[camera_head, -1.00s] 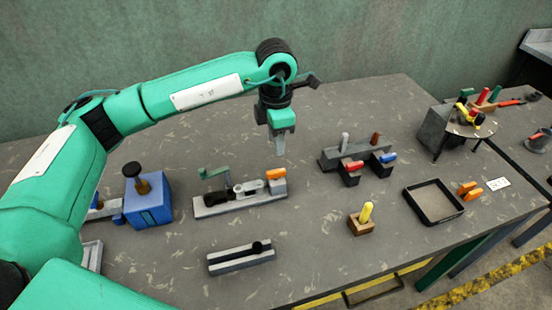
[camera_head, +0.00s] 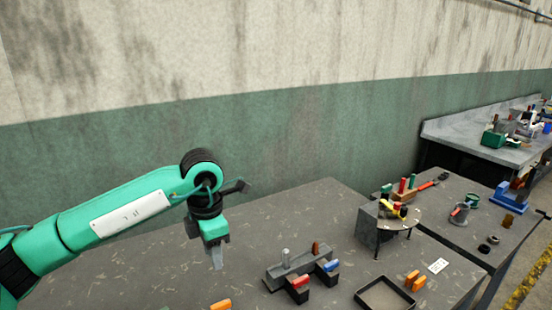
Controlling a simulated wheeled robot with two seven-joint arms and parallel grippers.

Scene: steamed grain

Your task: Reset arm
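My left arm comes in from the left of the head view, green with black joints. Its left gripper (camera_head: 216,257) points down above the grey table (camera_head: 130,285), apart from the things on it. I cannot tell from this angle whether its fingers are open or shut, and I see nothing held in it. My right gripper is not in view.
A grey fixture (camera_head: 290,268) with red and blue parts stands right of the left gripper. The wall (camera_head: 300,150) runs behind the table.

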